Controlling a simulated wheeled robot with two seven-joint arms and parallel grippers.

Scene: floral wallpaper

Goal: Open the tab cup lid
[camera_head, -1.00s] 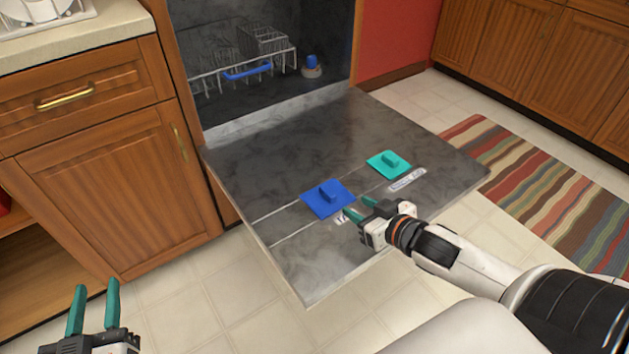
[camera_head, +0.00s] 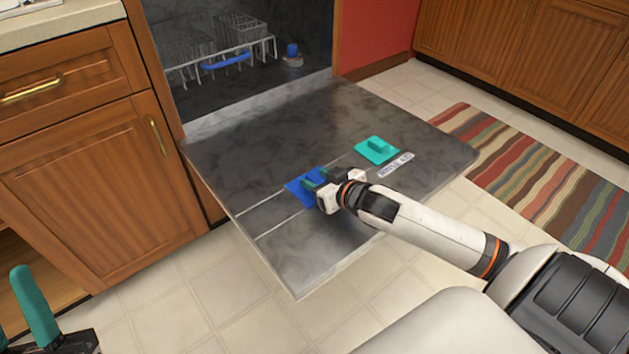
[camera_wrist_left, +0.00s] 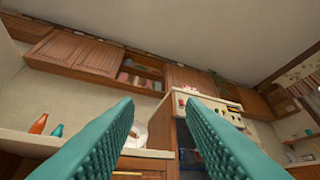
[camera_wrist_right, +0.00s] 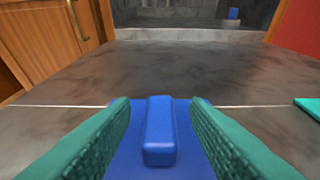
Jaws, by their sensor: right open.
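A blue square lid (camera_head: 297,190) with a raised blue tab (camera_wrist_right: 160,130) lies flat on the lowered dishwasher door (camera_head: 270,130). A teal lid (camera_head: 377,151) with its own raised tab lies farther right; its edge shows in the right wrist view (camera_wrist_right: 310,105). My right gripper (camera_head: 317,180) is open, low over the blue lid. In the right wrist view its two fingers stand on either side of the blue tab, with gaps between. My left gripper (camera_wrist_left: 159,103) is open and empty, well away at the lower left of the head view (camera_head: 38,310).
A white label (camera_head: 396,165) lies beside the teal lid. The dishwasher (camera_head: 240,50) holds a rack (camera_head: 225,60). Wooden cabinets (camera_head: 90,170) stand at the left, with a striped rug (camera_head: 545,170) on the floor at the right. The door's rear half is bare.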

